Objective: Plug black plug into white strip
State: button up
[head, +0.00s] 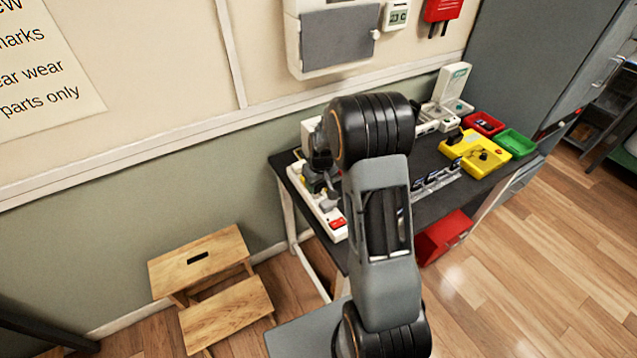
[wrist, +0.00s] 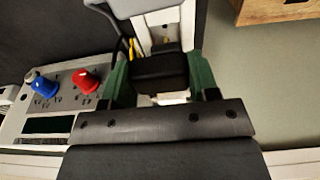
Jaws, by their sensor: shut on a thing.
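The white strip (head: 331,219) lies along the left end of the dark table, with a red switch at its near end. Part of the strip also shows in the wrist view (wrist: 187,22). My gripper (wrist: 160,76) has green fingers and is shut on the black plug (wrist: 160,68), one finger on each side. The plug is over the strip in the wrist view; I cannot tell whether its pins are in a socket. In the head view my gripper (head: 318,180) is at the strip, partly hidden by my arm, and the plug cannot be made out.
A panel with a blue knob (wrist: 44,85) and a red knob (wrist: 85,81) stands left of my gripper in the wrist view. Yellow (head: 476,153), red (head: 484,124) and green (head: 516,143) trays sit at the table's right. A wooden step stool (head: 215,262) stands on the floor left of the table.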

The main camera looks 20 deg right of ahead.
aim_at(319, 190)
jog(key=shift+s+f+b, duration=0.1)
jog(key=shift+f+b, duration=1.3)
jog(key=shift+f, duration=0.3)
dwell(0.6)
jog(key=o, duration=1.2)
jog(key=shift+s+d+f, duration=0.1)
jog(key=shift+f, duration=0.05)
notch_tip(319, 190, up, 14)
jog(key=s, duration=0.2)
jog(key=s+a+r+t, duration=0.1)
jog(key=s+a, duration=0.3)
jog(key=s, duration=0.5)
jog(key=s+a+r+m+t, duration=0.1)
jog(key=s+a+r, duration=0.2)
jog(key=s, duration=0.7)
jog(key=shift+a+r+b, duration=0.3)
jog(key=shift+a+b, duration=0.05)
jog(key=shift+a, duration=0.45)
